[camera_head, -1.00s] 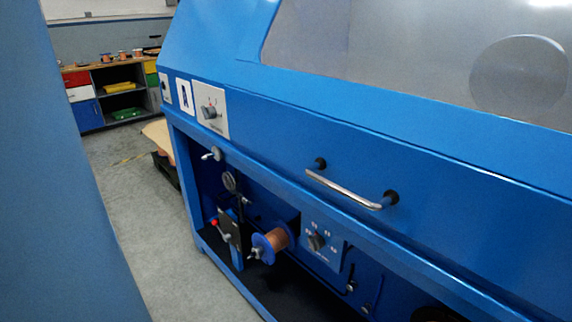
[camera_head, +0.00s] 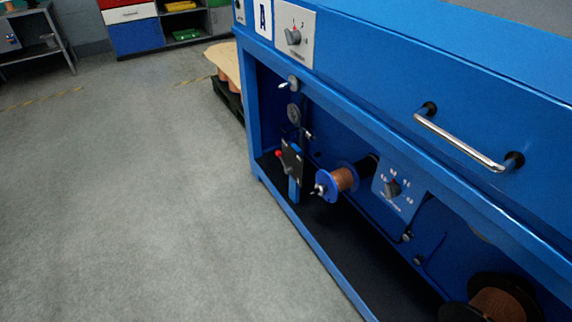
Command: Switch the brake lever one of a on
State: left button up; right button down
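The blue machine (camera_head: 440,75) fills the right side, with a white plate marked A (camera_head: 263,18) at its upper left. A grey rotary switch (camera_head: 293,36) sits on a pale panel beside that plate. Below, in the open bay, a small lever with a red knob (camera_head: 279,154) sits on a dark block (camera_head: 292,165). Which of these is the brake lever I cannot tell for sure. Neither of my grippers shows.
A copper wire spool (camera_head: 344,179) with blue flanges sticks out of the bay. A larger dark spool (camera_head: 497,303) lies at the lower right. A chrome handle (camera_head: 462,142) juts from the front. The grey floor (camera_head: 130,200) at left is clear.

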aim_at(288, 169)
jog(key=j+u, duration=0.1)
jog(key=i+j, duration=0.25)
jog(key=i+j+z, duration=0.1)
jog(key=i+j, duration=0.15)
jog(key=j, duration=0.2)
jog(key=i+j, duration=0.25)
jog(key=j, duration=0.15)
jog(key=i+j+z, duration=0.1)
jog(key=i+j, duration=0.35)
jog(key=j, duration=0.3)
jog(key=i+j+z, duration=0.1)
jog(key=i+j, duration=0.15)
jog(key=j, duration=0.15)
jog(key=i+j, duration=0.2)
jog(key=j, duration=0.2)
